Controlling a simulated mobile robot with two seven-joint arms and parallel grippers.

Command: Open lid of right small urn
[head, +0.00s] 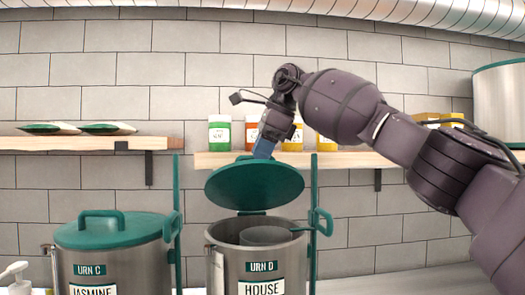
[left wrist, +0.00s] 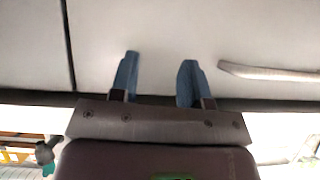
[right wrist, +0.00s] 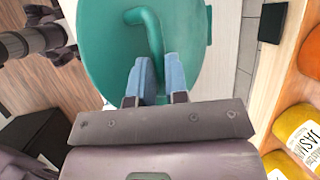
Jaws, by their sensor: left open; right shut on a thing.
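The right small urn, labelled URN D HOUSE (head: 240,270), stands at the lower middle of the head view. Its green lid (head: 245,190) is raised and tilted up at the back, so the urn's mouth shows with a grey ladle or cup (head: 265,236) inside. My right gripper (head: 263,152) is at the top of the lid. In the right wrist view its blue fingers (right wrist: 158,75) are shut on the lid's green handle (right wrist: 148,32). My left gripper (left wrist: 158,75) is open and empty, facing a pale panel; it is not in the head view.
URN C JASMINE (head: 100,255) stands to the left with its green lid (head: 108,230) down. A wooden shelf (head: 350,159) with several jars runs behind the raised lid. Another shelf (head: 85,143) is at left. A long handle (left wrist: 268,73) is near my left gripper.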

